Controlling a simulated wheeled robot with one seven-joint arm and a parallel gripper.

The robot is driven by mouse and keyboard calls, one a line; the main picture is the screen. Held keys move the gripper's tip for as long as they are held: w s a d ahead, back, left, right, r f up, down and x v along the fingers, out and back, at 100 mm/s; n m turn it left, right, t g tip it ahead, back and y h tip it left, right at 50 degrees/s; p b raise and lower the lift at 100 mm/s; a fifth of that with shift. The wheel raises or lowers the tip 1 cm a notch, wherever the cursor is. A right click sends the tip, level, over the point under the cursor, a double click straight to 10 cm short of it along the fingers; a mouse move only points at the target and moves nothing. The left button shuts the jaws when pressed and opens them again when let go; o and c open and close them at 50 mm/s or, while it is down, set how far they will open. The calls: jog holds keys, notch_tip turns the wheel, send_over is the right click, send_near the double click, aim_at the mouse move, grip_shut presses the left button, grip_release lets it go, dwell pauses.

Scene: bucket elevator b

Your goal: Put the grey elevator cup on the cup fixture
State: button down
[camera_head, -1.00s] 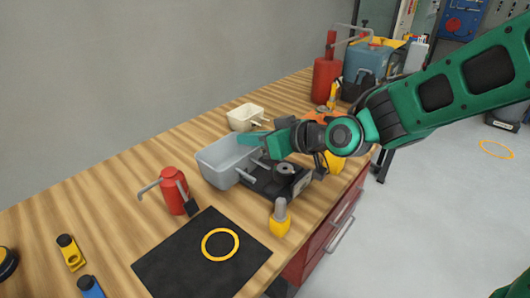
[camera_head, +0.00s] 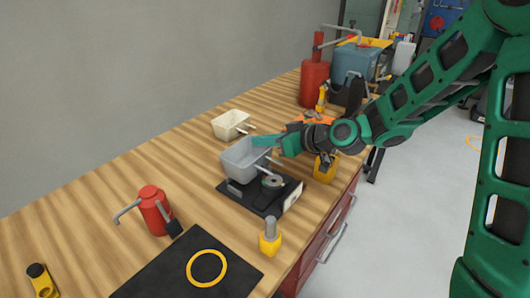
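The grey elevator cup (camera_head: 236,163) is an open-topped box with metal pins on its right side. My gripper (camera_head: 266,142) reaches in from the right and is shut on the cup's right rim; the fingertips are partly hidden. The cup is upright over the rear left part of the cup fixture (camera_head: 256,199), a black base with a round metal piece (camera_head: 272,183) on it. I cannot tell whether the cup touches the base or hangs just above it.
A cream cup (camera_head: 228,126) stands behind. A red can (camera_head: 153,211) is left, and a yellow-based metal post (camera_head: 269,243) is in front. A black mat (camera_head: 170,278) bears a yellow ring (camera_head: 206,268).

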aim_at(264, 151)
jog(key=shift+w+d+f, duration=0.2)
jog(key=shift+w+f, duration=0.05)
jog(key=shift+f, duration=1.95)
jog(key=c, duration=2)
grip_release()
jog(key=shift+f, duration=0.1)
jog(key=v, duration=1.2)
